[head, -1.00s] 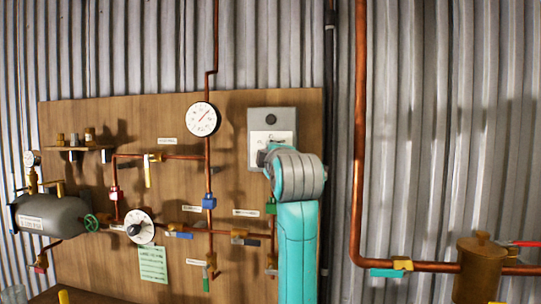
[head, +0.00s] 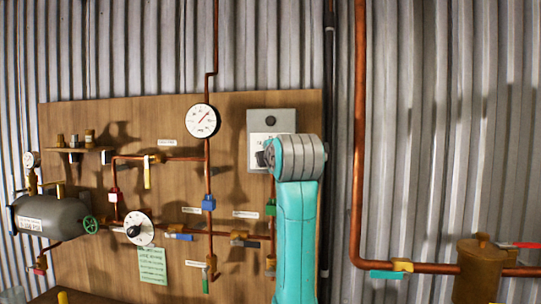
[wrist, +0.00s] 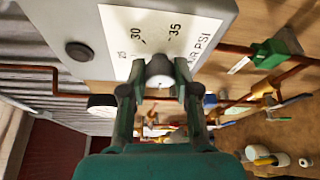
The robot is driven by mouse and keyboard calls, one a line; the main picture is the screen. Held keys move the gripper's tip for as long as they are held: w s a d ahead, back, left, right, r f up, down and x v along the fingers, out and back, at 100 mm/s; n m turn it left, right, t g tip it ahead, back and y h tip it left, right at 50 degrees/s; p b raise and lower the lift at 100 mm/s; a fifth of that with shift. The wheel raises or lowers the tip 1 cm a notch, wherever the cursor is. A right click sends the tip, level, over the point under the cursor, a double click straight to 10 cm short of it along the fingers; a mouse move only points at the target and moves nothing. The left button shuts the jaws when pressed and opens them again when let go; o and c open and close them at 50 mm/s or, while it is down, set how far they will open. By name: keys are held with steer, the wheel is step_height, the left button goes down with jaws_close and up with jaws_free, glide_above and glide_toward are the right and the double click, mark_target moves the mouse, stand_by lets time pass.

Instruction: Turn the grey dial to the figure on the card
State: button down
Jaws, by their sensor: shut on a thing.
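The grey dial (wrist: 158,70) sits at the lower edge of a white scale plate on a grey box; the marks 25, 30, 35 and part of "PSI" are readable in the wrist view. My gripper (wrist: 158,84) is shut on the dial, one finger on each side. I cannot tell which figure the dial points to. In the head view the grey box (head: 284,118) is at the board's upper right, and my arm hides the dial. A green card (head: 152,265) hangs low on the board; its writing is too small to read.
The wooden board carries copper pipes, a round gauge (head: 202,121), a white-faced black knob (head: 138,229) and several coloured valve levers. A grey tank (head: 47,215) is at the left. A brass vessel (head: 479,270) stands at the lower right.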

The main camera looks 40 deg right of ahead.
steer(key=c, duration=0.8)
jaws_free()
steer(key=shift+c, duration=0.2)
steer(key=f+v, duration=0.1)
steer(key=v, duration=1.1)
steer(key=shift+r, duration=0.45)
